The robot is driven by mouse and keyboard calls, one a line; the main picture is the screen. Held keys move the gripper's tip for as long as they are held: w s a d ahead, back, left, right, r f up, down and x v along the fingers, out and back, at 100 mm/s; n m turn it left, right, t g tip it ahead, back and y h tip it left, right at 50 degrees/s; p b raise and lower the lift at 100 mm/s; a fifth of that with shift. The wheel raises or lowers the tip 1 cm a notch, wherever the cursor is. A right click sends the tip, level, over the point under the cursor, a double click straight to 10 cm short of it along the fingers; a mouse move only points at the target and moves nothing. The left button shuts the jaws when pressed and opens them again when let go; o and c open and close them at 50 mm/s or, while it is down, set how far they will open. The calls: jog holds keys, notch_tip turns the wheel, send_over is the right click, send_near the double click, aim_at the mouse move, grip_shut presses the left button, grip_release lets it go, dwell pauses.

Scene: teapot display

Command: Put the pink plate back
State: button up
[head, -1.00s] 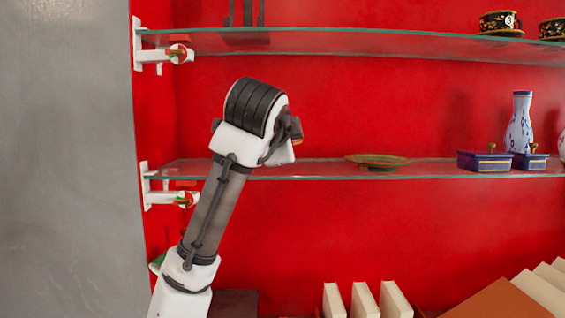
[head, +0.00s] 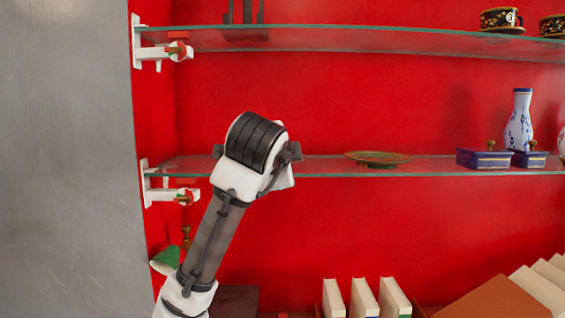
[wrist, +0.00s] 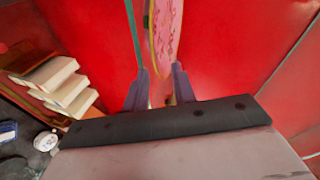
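The pink plate (wrist: 168,35) shows nearly edge-on in the wrist view, with a gold rim and a pink patterned face. My gripper (wrist: 160,75) has its two fingers close together on either side of the plate's near edge and appears shut on it. The glass shelf (wrist: 130,22) runs just left of the plate in that turned view, with a narrow gap showing between them. In the head view my wrist stands in front of the left part of the middle glass shelf (head: 330,167). My fingers and the pink plate are hidden behind it there.
A green-brown plate with a gold rim (head: 377,159) lies on the middle shelf. Blue boxes (head: 485,159) and a blue-white vase (head: 519,120) stand farther right. Books (head: 362,298) stand below. The shelf is bare between my wrist and the green-brown plate.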

jog(key=b+v, duration=0.4)
jog(key=v, duration=0.8)
jog(key=shift+b, duration=0.4)
